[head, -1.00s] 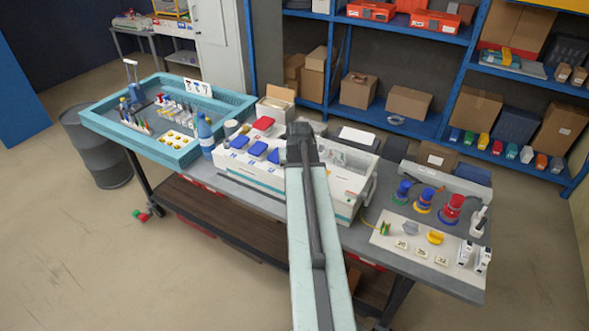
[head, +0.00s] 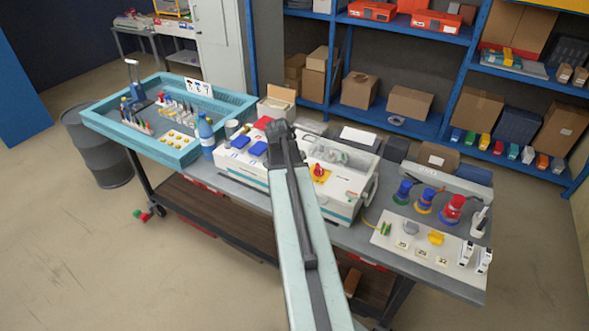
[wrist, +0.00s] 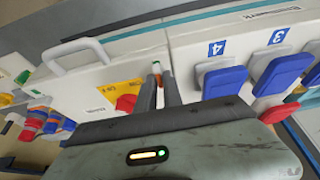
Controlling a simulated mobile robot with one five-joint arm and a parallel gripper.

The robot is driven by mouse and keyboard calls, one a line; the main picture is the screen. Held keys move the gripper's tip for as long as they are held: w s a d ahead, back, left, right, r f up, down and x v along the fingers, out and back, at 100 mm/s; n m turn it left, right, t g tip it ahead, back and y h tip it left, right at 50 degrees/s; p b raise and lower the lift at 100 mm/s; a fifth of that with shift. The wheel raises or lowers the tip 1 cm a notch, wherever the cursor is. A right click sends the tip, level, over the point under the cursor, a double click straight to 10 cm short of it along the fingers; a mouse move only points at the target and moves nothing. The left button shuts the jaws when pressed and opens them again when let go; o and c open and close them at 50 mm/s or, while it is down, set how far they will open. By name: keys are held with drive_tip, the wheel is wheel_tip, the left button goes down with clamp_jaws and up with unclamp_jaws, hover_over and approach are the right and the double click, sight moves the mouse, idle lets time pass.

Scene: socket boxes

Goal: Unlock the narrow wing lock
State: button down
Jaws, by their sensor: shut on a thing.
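My gripper (wrist: 158,80) points at the seam between two white sections of the socket box (wrist: 130,55) in the wrist view. Its fingers are close together, with a small thing (wrist: 157,67) with green and orange-red parts at their tips. The fingers hide most of what they grip. I cannot make out the narrow wing lock for certain. A red knob on a yellow plate (wrist: 126,102) is just left of the fingers. In the head view, my gripper (head: 278,128) is over the middle of the box, and the red knob (head: 318,170) shows to its right.
Blue socket lids marked 4 (wrist: 222,82) and 3 (wrist: 282,72) stand close right of my fingers in the wrist view. The box's grey handle (wrist: 75,48) is on the left. A teal tray (head: 120,145) of tools and a bottle (head: 206,138) stand left of the box.

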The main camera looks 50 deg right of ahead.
drive_tip(key=shift+a, duration=0.1)
idle(0.4)
drive_tip(key=c, duration=1.5)
unclamp_jaws()
drive_tip(key=p+v, duration=0.7)
drive_tip(key=shift+a+r, duration=0.15)
drive_tip(key=shift+r, duration=0.2)
